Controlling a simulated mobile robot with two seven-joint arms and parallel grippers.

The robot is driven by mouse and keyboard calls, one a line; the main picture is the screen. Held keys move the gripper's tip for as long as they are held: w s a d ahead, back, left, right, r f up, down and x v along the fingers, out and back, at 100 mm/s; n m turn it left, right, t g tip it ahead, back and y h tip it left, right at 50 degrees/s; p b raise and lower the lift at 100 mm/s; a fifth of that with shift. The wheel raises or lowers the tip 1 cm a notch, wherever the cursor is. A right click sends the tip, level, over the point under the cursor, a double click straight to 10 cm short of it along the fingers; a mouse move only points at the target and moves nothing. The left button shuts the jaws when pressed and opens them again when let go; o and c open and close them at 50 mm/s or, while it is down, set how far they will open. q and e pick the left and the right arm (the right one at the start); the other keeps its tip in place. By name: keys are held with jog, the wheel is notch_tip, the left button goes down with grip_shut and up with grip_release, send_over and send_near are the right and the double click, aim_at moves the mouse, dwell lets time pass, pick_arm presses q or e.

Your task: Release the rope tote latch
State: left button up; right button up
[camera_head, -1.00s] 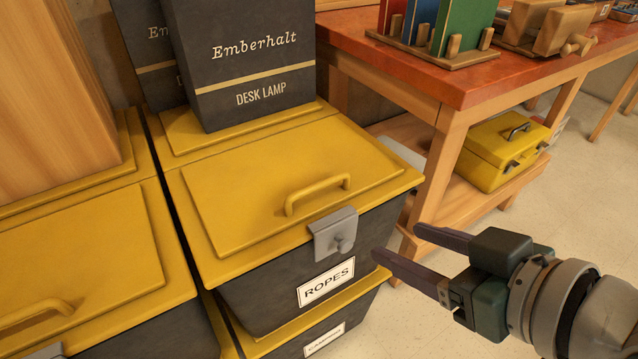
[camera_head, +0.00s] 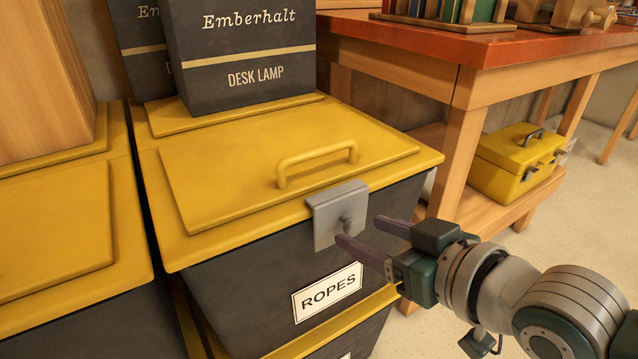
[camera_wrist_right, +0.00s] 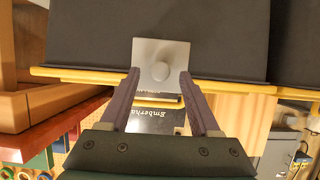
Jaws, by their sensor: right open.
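The rope tote (camera_head: 250,285) is dark with a yellow lid (camera_head: 230,185) and a white label reading ROPES (camera_head: 328,292). A grey latch (camera_head: 338,214) with a round knob hangs over the lid's front edge. In the right wrist view the latch (camera_wrist_right: 150,52) lies just beyond and between the fingertips, its knob facing me. My right gripper (camera_head: 358,229) is open and empty, its fingers pointing at the latch from the right. In the head view one fingertip overlaps the latch's lower edge; I cannot tell whether it touches. My left gripper is not in view.
A black desk lamp box (camera_head: 240,55) stands on the back of the tote lid. Another yellow-lidded tote (camera_head: 50,290) is on the left. A wooden workbench (camera_head: 470,50) stands at right, with a yellow toolbox (camera_head: 518,165) on its lower shelf.

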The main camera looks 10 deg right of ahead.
jog(key=shift+w+a+f, duration=0.25)
jog(key=shift+w, duration=0.3)
grip_shut()
dwell(1.1)
